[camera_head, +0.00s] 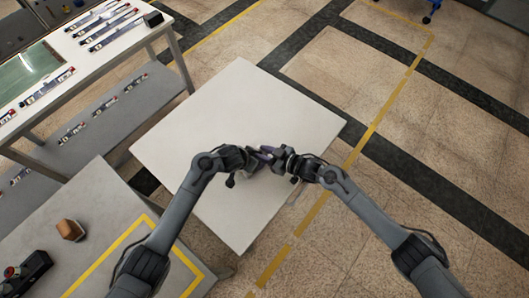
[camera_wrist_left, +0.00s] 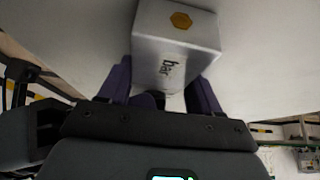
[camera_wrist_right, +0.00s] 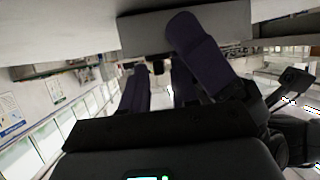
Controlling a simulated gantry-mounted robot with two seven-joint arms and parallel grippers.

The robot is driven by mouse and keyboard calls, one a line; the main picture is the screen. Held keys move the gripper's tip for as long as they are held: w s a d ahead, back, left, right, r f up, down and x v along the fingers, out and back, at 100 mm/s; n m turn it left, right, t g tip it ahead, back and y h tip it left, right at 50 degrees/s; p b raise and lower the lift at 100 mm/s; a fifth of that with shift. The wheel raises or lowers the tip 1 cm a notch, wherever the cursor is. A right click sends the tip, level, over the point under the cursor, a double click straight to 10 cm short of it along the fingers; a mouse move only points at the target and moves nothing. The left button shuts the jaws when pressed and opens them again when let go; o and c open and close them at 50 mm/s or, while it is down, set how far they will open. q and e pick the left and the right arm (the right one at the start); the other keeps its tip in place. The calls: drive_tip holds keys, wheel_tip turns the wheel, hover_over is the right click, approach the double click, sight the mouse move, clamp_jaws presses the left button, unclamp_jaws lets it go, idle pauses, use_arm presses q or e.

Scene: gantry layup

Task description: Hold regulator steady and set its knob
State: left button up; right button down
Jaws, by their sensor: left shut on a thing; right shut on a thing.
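The regulator (camera_wrist_left: 175,48) is a pale box with "bar" printed on it and a yellow hexagon mark. My left gripper (camera_wrist_left: 160,85) is shut on it, one purple finger on each side. In the head view my left gripper (camera_head: 258,159) and right gripper (camera_head: 274,154) meet over the white table, largely hiding the regulator. In the right wrist view my right gripper (camera_wrist_right: 159,82) faces a grey block that looks like the regulator body. A purple finger crosses in front of that block. The right gripper is shut on a small dark part, apparently the knob, mostly hidden.
The white table (camera_head: 190,130) is otherwise bare. A grey bench (camera_head: 100,195) at lower left holds a brown block (camera_head: 71,229) and a black device (camera_head: 25,272). A rack (camera_head: 150,40) with several slim parts stands at upper left. Floor at right is clear.

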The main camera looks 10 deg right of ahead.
sight(262, 152)
drive_tip(key=shift+s+a+r, duration=0.1)
drive_tip(key=shift+a+r, duration=0.05)
drive_tip(key=shift+a, duration=0.25)
drive_tip(key=c, duration=1.2)
unclamp_jaws()
drive_tip(key=shift+d, duration=0.1)
drive_tip(key=shift+d, duration=0.1)
drive_tip(key=shift+d+f+v, duration=0.1)
drive_tip(key=shift+v, duration=1.1)
drive_tip(key=shift+d+f+v, duration=0.15)
drive_tip(key=shift+v, duration=1.05)
drive_tip(key=shift+w+d+v, duration=0.1)
drive_tip(key=shift+w+v, duration=0.05)
drive_tip(key=shift+v, duration=1.35)
drive_tip(key=shift+w+d+v, duration=0.1)
drive_tip(key=shift+w+v, duration=0.05)
drive_tip(key=shift+v, duration=1.35)
drive_tip(key=shift+w+d+v, duration=0.1)
drive_tip(key=shift+v, duration=1.4)
drive_tip(key=v, duration=1.2)
drive_tip(key=shift+s+a, duration=0.1)
